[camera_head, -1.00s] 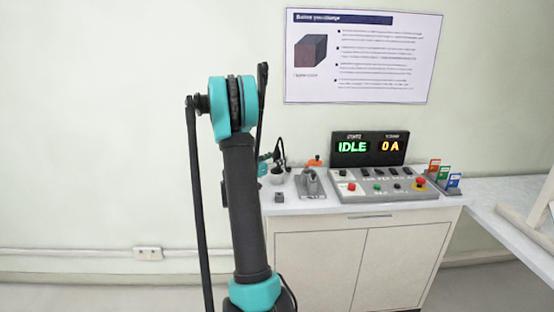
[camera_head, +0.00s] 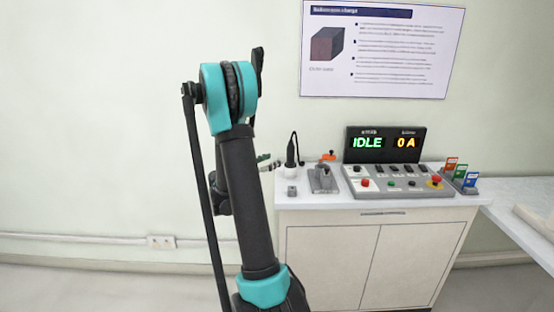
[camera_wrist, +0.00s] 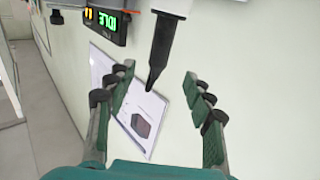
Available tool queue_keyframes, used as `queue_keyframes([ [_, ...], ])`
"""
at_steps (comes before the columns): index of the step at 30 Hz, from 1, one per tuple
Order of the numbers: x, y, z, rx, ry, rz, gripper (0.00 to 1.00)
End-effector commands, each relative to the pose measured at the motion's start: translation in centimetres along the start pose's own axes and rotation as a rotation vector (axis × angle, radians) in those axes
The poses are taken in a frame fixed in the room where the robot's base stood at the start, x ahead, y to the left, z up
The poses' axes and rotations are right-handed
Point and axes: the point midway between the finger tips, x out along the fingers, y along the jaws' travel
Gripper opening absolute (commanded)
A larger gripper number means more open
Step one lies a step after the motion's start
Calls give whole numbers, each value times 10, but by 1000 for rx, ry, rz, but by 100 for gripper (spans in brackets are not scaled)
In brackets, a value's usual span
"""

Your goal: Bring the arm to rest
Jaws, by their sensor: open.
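My gripper (camera_wrist: 158,76) shows in the wrist view with its two dark, green-padded fingers spread wide and nothing between the pads. In the head view my arm (camera_head: 248,205) rises at the left of centre and bends at a teal elbow near the top. It hides most of the gripper there. A black tapered connector (camera_head: 291,150) stands upright on the counter, just right of the arm. It also shows upside down in the wrist view (camera_wrist: 163,50), lined up with the gap between the fingers; its distance is unclear.
The counter (camera_head: 355,203) carries a control console (camera_head: 398,182) with a display (camera_head: 385,144) reading IDLE and 0 A. A grey fixture (camera_head: 322,180) stands left of it, and coloured cards (camera_head: 460,176) stand right. A poster (camera_head: 400,50) hangs on the wall. The left wall side is clear.

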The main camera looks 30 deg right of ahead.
Motion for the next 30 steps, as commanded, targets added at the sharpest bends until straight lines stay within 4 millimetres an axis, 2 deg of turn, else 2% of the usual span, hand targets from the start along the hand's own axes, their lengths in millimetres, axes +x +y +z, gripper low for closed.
queue_keyframes([
  [20,-5,3,1,-15,-25,-3,52],
  [23,-16,12,6,-62,-96,-15,52],
  [26,-34,27,16,-142,-214,-46,52],
  [30,-72,50,37,-276,-400,-130,52],
])
